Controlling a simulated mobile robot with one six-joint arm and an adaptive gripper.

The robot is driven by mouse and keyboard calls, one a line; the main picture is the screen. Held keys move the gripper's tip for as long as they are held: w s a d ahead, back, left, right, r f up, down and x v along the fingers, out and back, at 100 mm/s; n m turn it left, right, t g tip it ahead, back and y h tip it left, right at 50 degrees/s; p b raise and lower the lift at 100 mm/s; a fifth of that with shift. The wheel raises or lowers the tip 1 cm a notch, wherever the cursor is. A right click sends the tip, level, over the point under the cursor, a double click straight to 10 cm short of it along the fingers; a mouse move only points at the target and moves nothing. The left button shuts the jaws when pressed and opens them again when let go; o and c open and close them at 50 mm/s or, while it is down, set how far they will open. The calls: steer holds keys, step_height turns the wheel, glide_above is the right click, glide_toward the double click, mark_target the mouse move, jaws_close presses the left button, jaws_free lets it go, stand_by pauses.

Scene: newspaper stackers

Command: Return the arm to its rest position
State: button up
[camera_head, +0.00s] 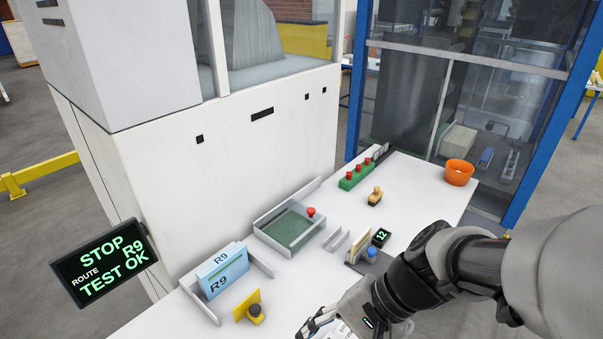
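My arm reaches in from the right over the white table. My gripper (318,325) is low in the picture, at the table's front edge. Its fingers are partly cut off by the bottom edge, and I cannot tell whether they are open or shut. No object shows between the visible parts of the fingers. The arm hides part of the table's right front.
On the white table (425,190) are a blue R9 bundle (222,270), a yellow piece with a knob (249,307), a tray with a green floor (288,229), a green block with red buttons (357,175), and an orange bowl (459,172). A white machine (230,150) stands behind.

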steer(key=s+d+r+n+t+h, duration=0.4)
steer(key=d+r+n+h, duration=0.3)
steer(key=d, duration=0.4)
steer(key=shift+r+t, duration=0.3)
steer(key=shift+t, duration=0.3)
